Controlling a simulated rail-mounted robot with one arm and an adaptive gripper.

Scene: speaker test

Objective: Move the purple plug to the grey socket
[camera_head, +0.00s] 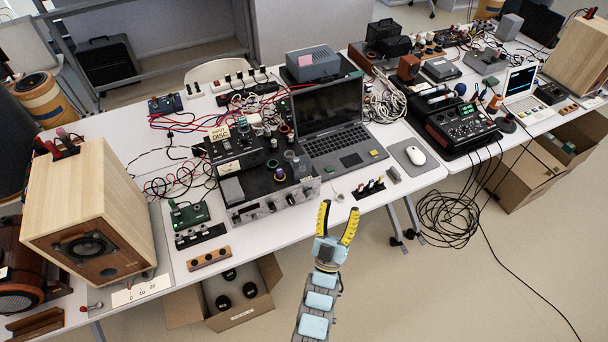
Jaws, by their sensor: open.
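My gripper (339,208) is open and empty, with its yellow fingers pointing toward the front edge of the table.
An open laptop (345,145) stands right of the amplifier. A row of small plugs (369,187) lies at the table's front edge near my gripper. A wooden speaker (92,210) stands at left. A white mouse (416,155) and mixer (455,125) are at right.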

